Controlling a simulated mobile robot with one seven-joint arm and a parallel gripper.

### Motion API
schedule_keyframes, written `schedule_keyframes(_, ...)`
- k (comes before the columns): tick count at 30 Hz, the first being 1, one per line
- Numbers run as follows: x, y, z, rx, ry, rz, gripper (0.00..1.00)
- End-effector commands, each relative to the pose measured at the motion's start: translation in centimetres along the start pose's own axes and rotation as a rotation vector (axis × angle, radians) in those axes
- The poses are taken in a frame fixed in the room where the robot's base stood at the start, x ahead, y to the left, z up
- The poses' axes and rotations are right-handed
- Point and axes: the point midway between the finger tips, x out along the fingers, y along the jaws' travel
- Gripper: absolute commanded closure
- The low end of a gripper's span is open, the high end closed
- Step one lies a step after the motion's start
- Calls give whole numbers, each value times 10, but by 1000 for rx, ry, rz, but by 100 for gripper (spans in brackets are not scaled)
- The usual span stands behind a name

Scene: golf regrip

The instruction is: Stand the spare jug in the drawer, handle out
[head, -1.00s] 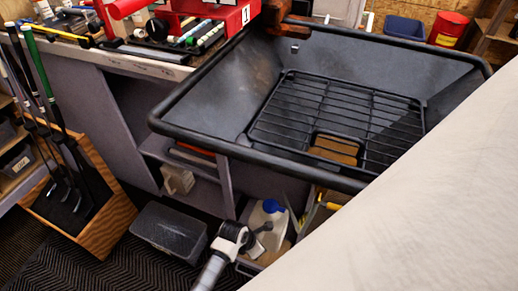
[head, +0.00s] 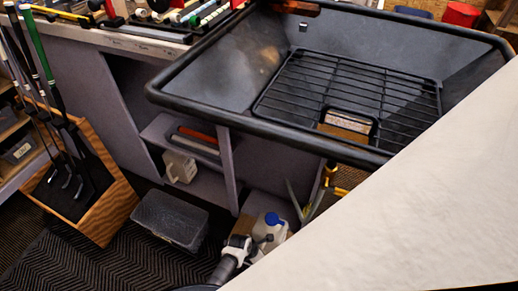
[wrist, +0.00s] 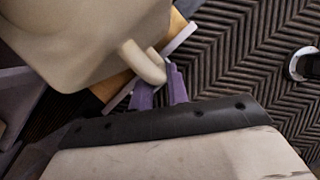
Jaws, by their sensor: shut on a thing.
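The jug, cream with a blue cap (head: 274,219), stands in front of the cabinet under the basin in the head view. In the wrist view the jug's body (wrist: 95,45) fills the upper left. My gripper (wrist: 159,84) is shut on the jug's handle, its purple fingers at the lower end of the handle. In the head view the gripper (head: 243,246) is at the jug's near left side. A wooden piece with pale edges (wrist: 182,35), perhaps the drawer, shows partly behind the jug. I cannot tell whether the jug rests in it.
A dark grey bin (head: 170,222) stands on the floor left of the gripper. Another pale container (head: 179,166) sits on the cabinet's low shelf. The black basin (head: 235,85) overhangs the cabinet. A wooden club stand (head: 112,200) is at the left.

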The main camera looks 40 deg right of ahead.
Motion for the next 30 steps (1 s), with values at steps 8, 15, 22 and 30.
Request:
schedule_keyframes(8,4,1,-1,1,-2,1,100)
schedule_keyframes(15,6,0,-2,1,0,1,72)
schedule_keyframes(22,6,0,-2,0,0,1,62)
schedule_keyframes(30,-5,2,-1,0,0,3,62)
